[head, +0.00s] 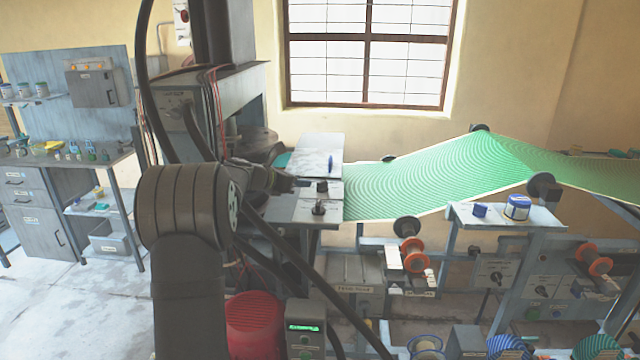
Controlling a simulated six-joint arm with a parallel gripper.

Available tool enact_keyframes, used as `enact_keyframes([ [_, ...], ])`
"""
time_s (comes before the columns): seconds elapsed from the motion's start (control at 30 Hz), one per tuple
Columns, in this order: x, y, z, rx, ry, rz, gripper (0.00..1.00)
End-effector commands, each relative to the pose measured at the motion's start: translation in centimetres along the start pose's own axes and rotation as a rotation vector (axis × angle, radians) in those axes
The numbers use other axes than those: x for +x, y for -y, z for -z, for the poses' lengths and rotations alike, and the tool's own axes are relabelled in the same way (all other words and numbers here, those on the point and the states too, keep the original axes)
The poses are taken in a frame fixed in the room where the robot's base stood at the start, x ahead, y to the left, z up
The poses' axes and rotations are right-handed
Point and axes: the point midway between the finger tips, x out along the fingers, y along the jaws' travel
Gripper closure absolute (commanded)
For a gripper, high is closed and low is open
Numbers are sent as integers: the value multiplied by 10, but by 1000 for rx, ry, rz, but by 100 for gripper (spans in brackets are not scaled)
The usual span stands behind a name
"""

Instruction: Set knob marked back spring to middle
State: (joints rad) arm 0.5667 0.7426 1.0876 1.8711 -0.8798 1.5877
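Two small black knobs stand on the light plates at the press table's right end: a rear knob (322,186) and a front knob (319,208). Other dial knobs sit on the grey panels at the lower right, such as a dark dial (496,277). The labels are too small to read, so I cannot tell which knob is marked back spring. My gripper (292,184) is small and dark in the head view, just left of the rear knob. Whether it touches that knob, and how its fingers stand, cannot be told. My own arm hides part of the press.
A blue upright piece (331,161) stands on the metal plate behind the knobs. A green patterned web (420,178) runs off to the right. Dark cables cross near my arm. A red bucket (254,322) and a control box (305,328) stand below.

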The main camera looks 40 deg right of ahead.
Motion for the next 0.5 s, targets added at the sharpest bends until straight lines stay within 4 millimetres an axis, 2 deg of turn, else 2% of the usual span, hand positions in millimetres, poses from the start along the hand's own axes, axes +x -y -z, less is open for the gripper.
enact_keyframes([
  [0.1,29,1,1,1,0,2,66],
  [0.3,68,1,1,0,0,1,66],
  [0.5,92,0,0,0,0,-1,66],
])
